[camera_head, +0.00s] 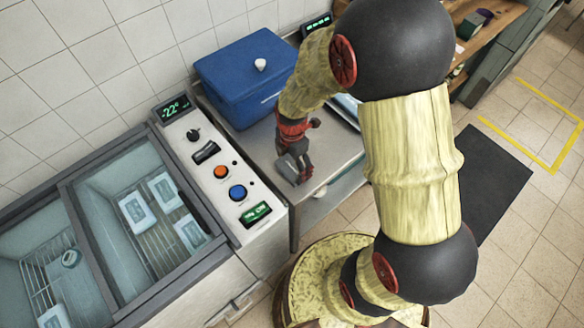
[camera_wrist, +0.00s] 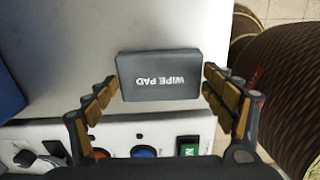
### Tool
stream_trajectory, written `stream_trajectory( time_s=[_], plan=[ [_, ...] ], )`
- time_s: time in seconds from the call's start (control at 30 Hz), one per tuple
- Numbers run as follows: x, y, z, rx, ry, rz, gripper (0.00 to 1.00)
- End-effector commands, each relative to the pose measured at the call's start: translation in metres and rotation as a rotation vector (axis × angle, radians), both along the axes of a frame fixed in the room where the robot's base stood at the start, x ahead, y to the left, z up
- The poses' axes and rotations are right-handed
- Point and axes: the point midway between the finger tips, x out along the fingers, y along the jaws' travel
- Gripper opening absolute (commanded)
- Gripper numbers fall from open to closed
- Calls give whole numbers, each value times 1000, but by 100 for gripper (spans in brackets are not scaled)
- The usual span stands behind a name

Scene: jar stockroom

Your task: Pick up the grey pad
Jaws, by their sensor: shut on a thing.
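The grey pad (camera_wrist: 158,76), a dark rectangular block lettered "WIPE PAD", is between the fingers of my gripper (camera_wrist: 160,88) in the wrist view. The fingers press on its left and right short sides, so my gripper is shut on it. In the head view my gripper (camera_head: 293,160) points down over the grey metal counter (camera_head: 252,137), near its front edge. The pad is mostly hidden there by the fingers. I cannot tell whether it touches the counter or is just above it.
A blue cool box (camera_head: 240,80) with a white knob stands behind my gripper on the counter. To the left is a freezer (camera_head: 112,225) with a glass top and a control panel (camera_head: 213,165) with buttons. A dark mat (camera_head: 490,175) lies on the floor at right.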

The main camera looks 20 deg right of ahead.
Motion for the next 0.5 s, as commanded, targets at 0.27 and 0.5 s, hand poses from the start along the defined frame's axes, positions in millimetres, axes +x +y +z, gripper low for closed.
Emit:
stream_trajectory(
  time_s=[0.27, 0.5],
  plan=[
    [1, 0, 8, 0, -2, 0, 56],
    [-4, 3, 42, 0, -4, 2, 56]
  ],
)
